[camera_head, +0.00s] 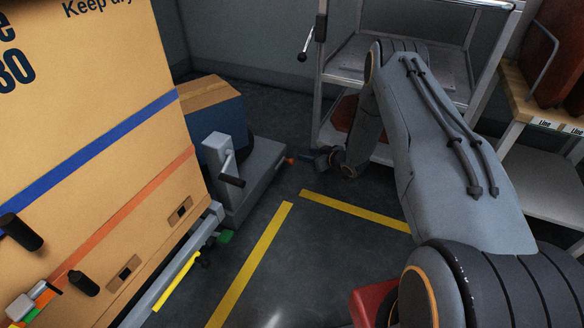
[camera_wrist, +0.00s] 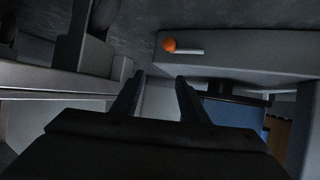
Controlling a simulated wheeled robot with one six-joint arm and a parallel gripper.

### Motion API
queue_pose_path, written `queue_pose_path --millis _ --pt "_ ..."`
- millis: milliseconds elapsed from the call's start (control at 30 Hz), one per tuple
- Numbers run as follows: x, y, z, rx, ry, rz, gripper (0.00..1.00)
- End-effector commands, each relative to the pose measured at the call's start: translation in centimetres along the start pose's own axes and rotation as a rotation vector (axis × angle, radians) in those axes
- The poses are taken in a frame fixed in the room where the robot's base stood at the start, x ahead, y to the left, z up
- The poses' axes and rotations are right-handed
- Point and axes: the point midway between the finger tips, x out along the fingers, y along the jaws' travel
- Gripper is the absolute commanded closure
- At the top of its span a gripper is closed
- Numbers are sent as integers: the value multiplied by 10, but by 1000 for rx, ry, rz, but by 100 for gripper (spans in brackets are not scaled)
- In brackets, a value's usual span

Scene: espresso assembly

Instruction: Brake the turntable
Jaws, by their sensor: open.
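A low grey base (camera_head: 265,172) stands on the floor behind the tall carton; I cannot tell for sure that it is the turntable. An orange knob (camera_head: 290,160) sticks out at its right end. In the wrist view the orange knob (camera_wrist: 169,44) sits on a short pale rod (camera_wrist: 190,51) along the face of a grey body (camera_wrist: 245,58). My gripper (camera_head: 308,157) is low, just right of the knob. In the wrist view my gripper (camera_wrist: 160,78) is open and empty, its fingertips below the knob in the picture and apart from it.
A tall carton (camera_head: 105,130) with blue and orange straps fills the left. A grey post with a crank (camera_head: 222,160) and a blue-sided box (camera_head: 215,115) stand by the base. A metal shelf cart (camera_head: 350,60) is close behind my arm. Yellow-lined floor (camera_head: 250,265) in front is clear.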

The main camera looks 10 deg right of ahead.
Motion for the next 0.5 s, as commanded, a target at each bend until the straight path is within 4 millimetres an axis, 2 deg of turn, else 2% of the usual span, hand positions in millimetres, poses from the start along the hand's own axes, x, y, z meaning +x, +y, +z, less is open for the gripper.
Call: queue_pose_path --millis 33,200,367,500 --pt "13 -2 22 1 20 -18 60" --pt "28 -10 48 0 72 -57 60" --pt "36 -12 55 -2 89 -70 60" --pt "54 -14 54 -2 88 -71 60"
